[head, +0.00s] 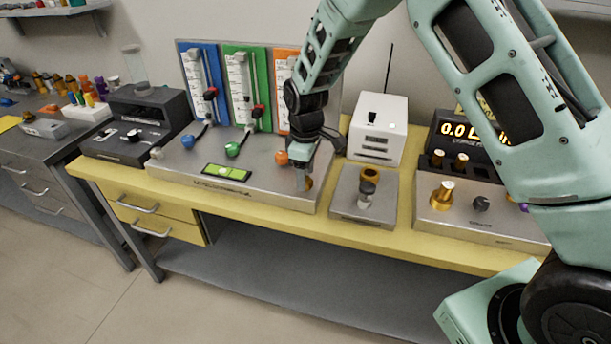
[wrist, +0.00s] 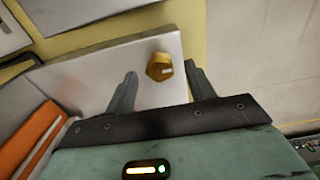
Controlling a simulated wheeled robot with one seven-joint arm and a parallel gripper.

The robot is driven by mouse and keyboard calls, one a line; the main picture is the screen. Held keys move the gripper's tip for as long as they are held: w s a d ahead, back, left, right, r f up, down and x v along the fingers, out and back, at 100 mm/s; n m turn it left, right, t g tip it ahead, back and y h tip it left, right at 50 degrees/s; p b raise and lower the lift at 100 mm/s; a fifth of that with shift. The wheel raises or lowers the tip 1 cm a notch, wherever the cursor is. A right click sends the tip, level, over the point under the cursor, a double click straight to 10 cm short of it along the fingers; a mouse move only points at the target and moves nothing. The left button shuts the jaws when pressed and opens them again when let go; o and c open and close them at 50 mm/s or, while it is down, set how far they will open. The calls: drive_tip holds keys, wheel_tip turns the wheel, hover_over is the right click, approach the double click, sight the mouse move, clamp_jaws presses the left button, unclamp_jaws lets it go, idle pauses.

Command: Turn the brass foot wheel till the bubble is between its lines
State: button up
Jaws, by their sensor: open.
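The brass foot wheel (wrist: 159,67) sits at the edge of the grey base plate in the wrist view, with a small pale mark on it. My gripper (wrist: 161,69) is open, with one finger on each side of the wheel and a gap on both sides. In the head view my gripper (head: 303,178) points down at the plate's right end, mostly hiding the wheel (head: 310,184). The green bubble level (head: 226,172) lies on the same plate at the front left. Its bubble and lines are too small to place surely.
Blue, green and orange scale panels (head: 240,85) stand behind the plate, with coloured ball knobs in front. A small grey plate (head: 350,205) with a brass ring and a grey knob lies close to the right. A white box (head: 377,130) and an amber display (head: 460,131) stand further right.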

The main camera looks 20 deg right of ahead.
drive_tip(key=shift+f, duration=1.05)
drive_tip(key=c, duration=1)
drive_tip(key=shift+o, duration=0.2)
drive_tip(key=shift+m, duration=0.3)
